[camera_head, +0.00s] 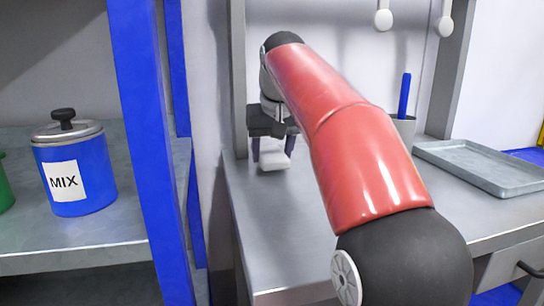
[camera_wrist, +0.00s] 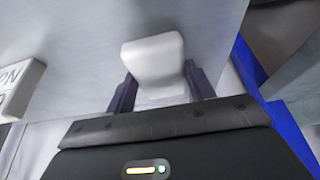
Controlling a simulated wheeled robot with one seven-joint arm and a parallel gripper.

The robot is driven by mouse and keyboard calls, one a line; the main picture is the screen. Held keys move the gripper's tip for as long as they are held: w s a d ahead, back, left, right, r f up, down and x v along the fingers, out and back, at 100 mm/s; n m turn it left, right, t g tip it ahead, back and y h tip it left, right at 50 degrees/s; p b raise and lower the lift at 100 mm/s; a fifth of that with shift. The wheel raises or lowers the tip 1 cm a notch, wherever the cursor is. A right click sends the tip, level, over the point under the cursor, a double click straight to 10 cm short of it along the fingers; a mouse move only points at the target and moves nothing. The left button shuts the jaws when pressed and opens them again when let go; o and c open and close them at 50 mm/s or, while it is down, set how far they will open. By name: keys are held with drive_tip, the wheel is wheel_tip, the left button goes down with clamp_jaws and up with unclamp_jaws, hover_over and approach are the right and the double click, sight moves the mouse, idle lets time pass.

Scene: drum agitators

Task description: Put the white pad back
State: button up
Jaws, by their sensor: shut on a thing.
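The white pad (camera_head: 274,160) is a small pale block between my gripper's fingers, close to the grey bench top at its back left corner. In the wrist view the white pad (camera_wrist: 154,60) sits between the two dark fingers and sticks out past them. My gripper (camera_head: 273,150) is shut on it, and its fingers also show in the wrist view (camera_wrist: 158,85). I cannot tell whether the pad touches the bench. Two white round-ended things (camera_head: 384,18) (camera_head: 443,25) hang on the back wall at the upper right.
A grey tray (camera_head: 490,168) lies on the bench's right side. A grey cup (camera_head: 404,127) with a blue stick (camera_head: 404,95) stands behind my arm. A blue MIX drum (camera_head: 75,170) stands on the left shelf, beyond a blue post (camera_head: 150,150). A white lettered block (camera_wrist: 18,85) shows at the wrist view's left.

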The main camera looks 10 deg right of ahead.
drive_tip(key=shift+w+f, duration=0.2)
drive_tip(key=shift+f, duration=0.3)
drive_tip(key=shift+f, duration=0.1)
drive_tip(key=o, duration=0.9)
drive_tip(key=shift+o, duration=0.2)
drive_tip(key=shift+r, duration=0.25)
drive_tip(key=p+v, duration=0.1)
drive_tip(key=v, duration=1)
drive_tip(key=shift+s+r, duration=0.25)
drive_tip(key=shift+r, duration=0.1)
